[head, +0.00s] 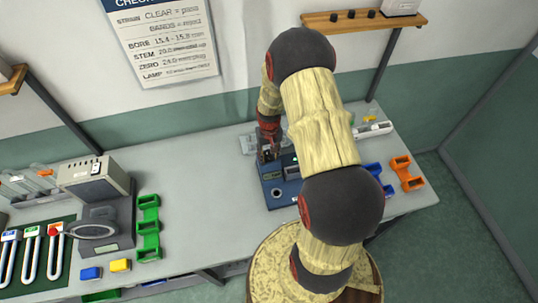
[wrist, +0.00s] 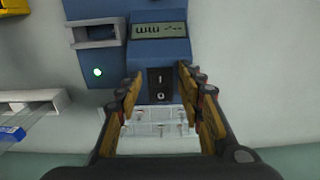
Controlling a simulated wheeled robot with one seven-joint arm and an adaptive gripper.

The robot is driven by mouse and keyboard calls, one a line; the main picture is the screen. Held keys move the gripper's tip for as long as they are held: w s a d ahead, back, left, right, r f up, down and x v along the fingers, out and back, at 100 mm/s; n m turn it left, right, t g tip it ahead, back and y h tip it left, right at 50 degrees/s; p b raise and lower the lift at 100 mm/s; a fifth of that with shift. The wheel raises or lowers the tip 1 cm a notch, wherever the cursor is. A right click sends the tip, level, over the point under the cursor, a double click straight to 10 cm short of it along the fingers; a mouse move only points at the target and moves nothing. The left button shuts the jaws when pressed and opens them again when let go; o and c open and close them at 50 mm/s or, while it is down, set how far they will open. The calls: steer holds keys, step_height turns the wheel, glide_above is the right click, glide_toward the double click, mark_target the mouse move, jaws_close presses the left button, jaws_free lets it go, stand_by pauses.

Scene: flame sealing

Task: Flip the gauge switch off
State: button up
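The blue gauge (head: 272,193) stands on the bench in the head view, partly hidden by my arm. In the wrist view its blue body (wrist: 160,48) carries a grey display (wrist: 160,30) with dark characters. Below the display is a black rocker switch (wrist: 159,84) with a light mark on its lower part. Which way the rocker is tipped cannot be told. My gripper (wrist: 160,78) is open, with one finger on each side of the switch and nothing between them. It also shows in the head view (head: 268,153), over the back of the gauge.
A green lamp (wrist: 98,72) is lit left of the switch. A clear rack (wrist: 158,122) lies beyond it, between the fingers. Orange (head: 407,173) and green (head: 148,228) holders stand to either side.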

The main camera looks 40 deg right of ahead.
steer(key=shift+c, duration=1)
steer(key=c, duration=0.7)
jaws_close()
